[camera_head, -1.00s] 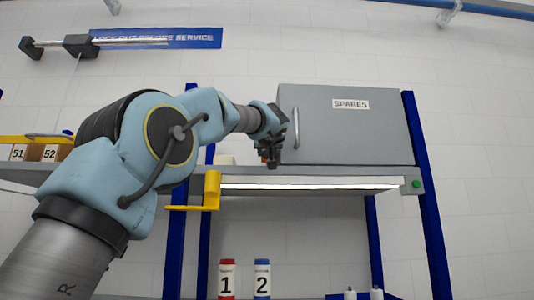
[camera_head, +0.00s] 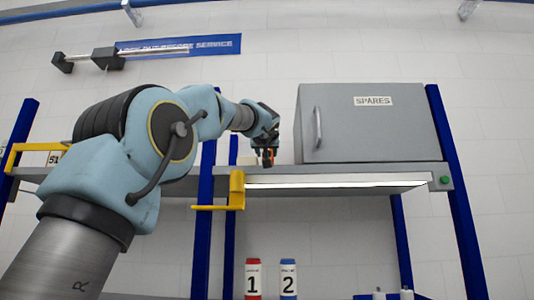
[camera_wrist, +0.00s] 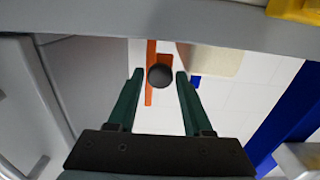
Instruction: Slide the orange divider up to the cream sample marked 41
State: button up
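The orange divider (camera_wrist: 149,90) shows in the wrist view as a narrow upright strip with a round black knob (camera_wrist: 160,75). The cream sample (camera_wrist: 208,60) is right of the divider, with a narrow gap seen between them; its number does not show. My gripper (camera_wrist: 159,74) is open, its dark green fingers on either side of the knob, with slim gaps visible to both. In the head view my gripper (camera_head: 266,160) hangs over the shelf left of the grey cabinet, with a bit of orange at its fingertips.
The grey SPARES cabinet (camera_head: 370,125) stands on the shelf close to my gripper's right. A yellow bracket (camera_head: 237,188) sits at the shelf's front edge (camera_head: 340,184). A red canister marked 1 (camera_head: 253,280) and a blue one marked 2 (camera_head: 288,280) stand below.

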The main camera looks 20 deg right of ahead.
jog(key=b+v, duration=0.5)
jog(key=v, duration=0.5)
jog(key=shift+s+a, duration=0.2)
jog(key=shift+s, duration=0.15)
